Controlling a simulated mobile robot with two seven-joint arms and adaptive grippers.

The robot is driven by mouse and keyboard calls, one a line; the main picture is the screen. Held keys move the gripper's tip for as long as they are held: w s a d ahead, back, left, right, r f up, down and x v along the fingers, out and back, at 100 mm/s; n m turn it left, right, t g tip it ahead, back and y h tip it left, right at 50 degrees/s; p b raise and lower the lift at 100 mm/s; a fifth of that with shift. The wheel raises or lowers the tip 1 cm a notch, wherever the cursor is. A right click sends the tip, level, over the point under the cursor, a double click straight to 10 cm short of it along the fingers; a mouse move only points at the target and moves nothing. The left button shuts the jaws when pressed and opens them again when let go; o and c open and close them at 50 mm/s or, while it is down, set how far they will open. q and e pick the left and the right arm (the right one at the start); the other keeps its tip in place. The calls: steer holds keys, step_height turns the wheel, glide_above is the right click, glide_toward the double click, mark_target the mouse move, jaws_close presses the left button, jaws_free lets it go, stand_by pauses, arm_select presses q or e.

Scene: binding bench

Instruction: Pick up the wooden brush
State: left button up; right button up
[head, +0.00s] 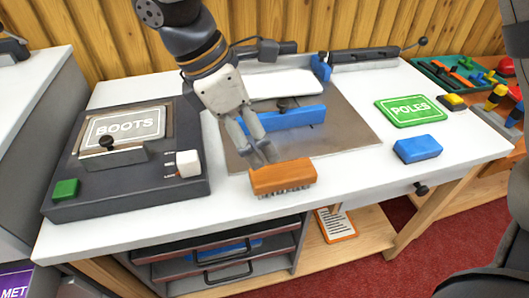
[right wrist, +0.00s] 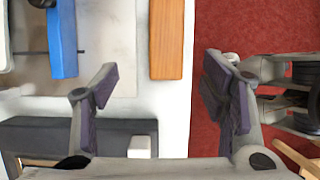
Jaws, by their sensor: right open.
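The wooden brush (head: 283,175) lies at the front edge of the white bench, orange-brown back up and bristles down. In the right wrist view the brush (right wrist: 167,38) shows at the top, its long side running up the picture, and its upper end is cut off. My right gripper (head: 262,152) is just behind and left of the brush in the head view. In its wrist view the gripper (right wrist: 162,92) is open and empty, the brush lying beyond the fingertips, in line with the gap between them. My left gripper is not in view.
A blue bar (head: 290,118) lies behind the brush on a grey board (head: 345,130). A dark BOOTS machine (head: 110,190) stands at left. A blue block (head: 417,149) and a green POLES sign (head: 410,110) lie at right. The bench front drops to red floor (right wrist: 207,140).

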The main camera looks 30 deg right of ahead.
mark_target(278, 172)
steer(key=s+f, duration=0.1)
steer(key=s+d+f, duration=0.1)
steer(key=f, duration=0.1)
steer(key=shift+s+d, duration=0.15)
steer(key=shift+s, duration=0.05)
steer(key=x, duration=0.5)
steer(key=w+x, duration=0.1)
steer(key=x, duration=0.2)
steer(key=shift+f, duration=0.15)
steer(key=c, duration=1.3)
